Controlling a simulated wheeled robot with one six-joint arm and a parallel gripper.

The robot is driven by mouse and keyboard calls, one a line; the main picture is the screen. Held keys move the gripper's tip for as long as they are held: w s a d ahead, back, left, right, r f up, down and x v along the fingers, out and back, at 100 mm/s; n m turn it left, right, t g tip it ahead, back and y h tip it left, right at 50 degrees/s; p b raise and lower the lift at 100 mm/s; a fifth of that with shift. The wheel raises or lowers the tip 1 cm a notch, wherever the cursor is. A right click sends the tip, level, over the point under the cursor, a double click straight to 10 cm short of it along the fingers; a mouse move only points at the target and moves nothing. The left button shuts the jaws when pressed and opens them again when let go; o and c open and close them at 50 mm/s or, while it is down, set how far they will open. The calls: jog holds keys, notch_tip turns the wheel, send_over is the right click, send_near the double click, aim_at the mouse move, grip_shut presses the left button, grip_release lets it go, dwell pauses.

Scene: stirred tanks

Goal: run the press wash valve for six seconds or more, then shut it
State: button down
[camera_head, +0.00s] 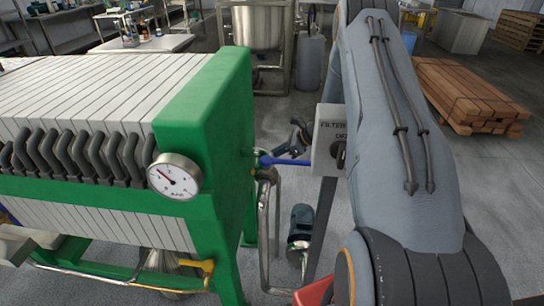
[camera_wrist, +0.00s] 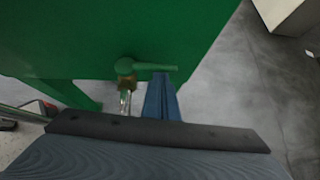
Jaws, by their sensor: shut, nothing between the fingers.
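A valve with a green lever (camera_wrist: 147,67) and a brass body (camera_wrist: 125,82) is on the green end of the filter press, in the wrist view. The lever lies level, pointing right across the pipe that drops below the body. My gripper (camera_wrist: 161,80) is shut and empty; its blue fingers come up at the lever's right part, touching or very near it. In the head view a thin blue bar (camera_head: 287,161), which looks like my fingers, reaches the pipe fitting by the press end. The lever is hard to make out there. Whether water runs cannot be seen.
The green-framed press (camera_head: 205,110) fills the left, with a pressure gauge (camera_head: 174,177). A grey sign box (camera_head: 329,142) on a post stands right of the valve. A blue-grey motor (camera_head: 301,224) is low on the floor. Timber (camera_head: 465,92) lies at the right.

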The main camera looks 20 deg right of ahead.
jog(key=s+d+r+p, duration=0.2)
jog(key=s+d+r, duration=0.5)
jog(key=s+d, duration=0.2)
jog(key=shift+s+d+r, duration=0.25)
jog(key=shift+s+r, duration=0.05)
jog(key=shift+s, duration=1.05)
dwell(0.4)
